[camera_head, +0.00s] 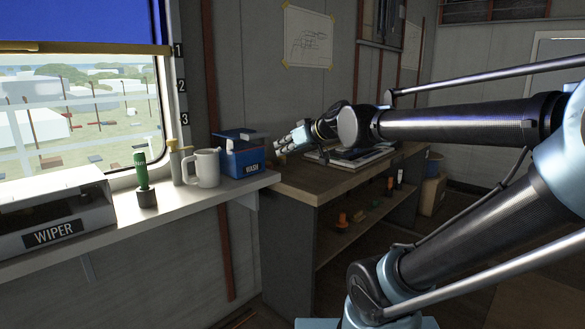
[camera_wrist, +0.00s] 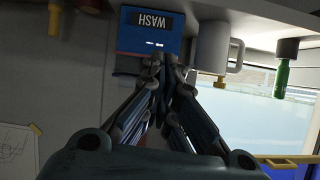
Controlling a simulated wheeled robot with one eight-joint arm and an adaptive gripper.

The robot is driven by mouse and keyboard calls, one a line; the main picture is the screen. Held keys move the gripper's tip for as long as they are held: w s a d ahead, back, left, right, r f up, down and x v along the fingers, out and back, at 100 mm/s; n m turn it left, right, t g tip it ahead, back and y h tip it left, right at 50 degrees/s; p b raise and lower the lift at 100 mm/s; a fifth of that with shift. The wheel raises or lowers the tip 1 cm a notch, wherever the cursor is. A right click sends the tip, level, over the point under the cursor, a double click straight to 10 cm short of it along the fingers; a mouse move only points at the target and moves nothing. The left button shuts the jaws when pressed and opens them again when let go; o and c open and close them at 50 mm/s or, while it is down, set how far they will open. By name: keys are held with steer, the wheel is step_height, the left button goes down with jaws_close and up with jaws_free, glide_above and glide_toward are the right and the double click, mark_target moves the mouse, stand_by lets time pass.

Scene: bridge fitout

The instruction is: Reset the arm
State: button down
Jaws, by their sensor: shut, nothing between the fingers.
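My arm reaches in from the right in the head view, its elbow low in front. My gripper (camera_head: 292,139) is above the left part of the wooden desk (camera_head: 283,182), just right of the blue WASH box (camera_head: 243,155). In the wrist view my gripper (camera_wrist: 162,62) is shut and empty, its fingertips together. I cannot tell the exact gap to the box.
A white mug (camera_head: 204,168), a green-handled tool (camera_head: 141,172) and a WIPER box (camera_head: 52,215) stand on the window shelf (camera_head: 180,200). Papers or books (camera_head: 350,155) lie on the desk under my arm. Small orange and dark items (camera_head: 342,219) sit on the shelf below.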

steer(key=s+d+f+m+g+h, duration=0.3)
steer(key=s+d+f, duration=0.6)
steer(key=d+f, duration=0.3)
steer(key=s+d+f+m+g+h, duration=0.3)
steer(key=s+d+f+m+h, duration=0.2)
steer(key=s+d+f, duration=0.5)
step_height(320, 180, down, 5)
steer(key=shift+s+d+r+m+h, duration=0.25)
steer(key=shift+d+h, duration=0.55)
steer(key=shift+d, duration=0.4)
steer(key=shift+w, duration=0.1)
